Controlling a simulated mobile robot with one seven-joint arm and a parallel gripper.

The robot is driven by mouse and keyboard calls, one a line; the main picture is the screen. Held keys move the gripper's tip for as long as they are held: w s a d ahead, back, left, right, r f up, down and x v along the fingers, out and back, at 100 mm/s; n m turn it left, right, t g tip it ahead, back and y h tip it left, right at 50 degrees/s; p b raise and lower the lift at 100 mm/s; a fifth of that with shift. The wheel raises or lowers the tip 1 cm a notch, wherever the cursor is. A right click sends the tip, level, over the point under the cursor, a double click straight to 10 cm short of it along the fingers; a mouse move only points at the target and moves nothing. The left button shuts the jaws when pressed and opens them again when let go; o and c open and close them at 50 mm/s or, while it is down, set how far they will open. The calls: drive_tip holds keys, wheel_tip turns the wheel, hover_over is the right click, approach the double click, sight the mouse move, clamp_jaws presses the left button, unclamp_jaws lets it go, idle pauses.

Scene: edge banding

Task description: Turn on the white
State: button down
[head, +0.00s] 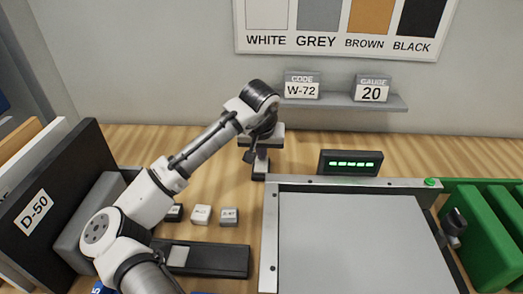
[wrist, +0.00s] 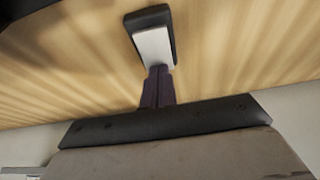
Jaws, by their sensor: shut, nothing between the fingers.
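In the wrist view a dark block with a white face (wrist: 154,46), like a rocker switch, sits on the wood surface. My gripper (wrist: 158,72) is shut and empty, its fingertips at the near end of the white face; whether they touch cannot be told. In the head view my gripper (head: 261,157) points down at the tabletop behind the flat grey panel's corner, and it hides most of what is under it. A board on the wall carries a white swatch (head: 267,15) labelled WHITE beside grey, brown and black ones.
A framed grey panel (head: 350,240) fills the front right. A display with green marks (head: 350,163) stands behind it. Small labelled blocks (head: 201,214) and a dark strip with a light square (head: 205,260) lie left. Green bins (head: 490,240) stand right, a D-50 board (head: 60,190) left.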

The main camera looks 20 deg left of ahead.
sight(262, 162)
drive_tip(key=shift+f, duration=0.2)
drive_tip(key=shift+s+d+r, duration=0.15)
drive_tip(key=shift+s, duration=0.55)
drive_tip(key=shift+w+r+p, duration=0.1)
drive_tip(key=shift+r+p, duration=0.15)
drive_tip(key=shift+p, duration=0.2)
drive_tip(key=r+p, duration=0.3)
drive_tip(key=shift+w+r, duration=0.25)
drive_tip(key=shift+r, duration=0.1)
wheel_tip(262, 162, up, 10)
drive_tip(key=b, duration=0.2)
drive_tip(key=shift+s, duration=0.35)
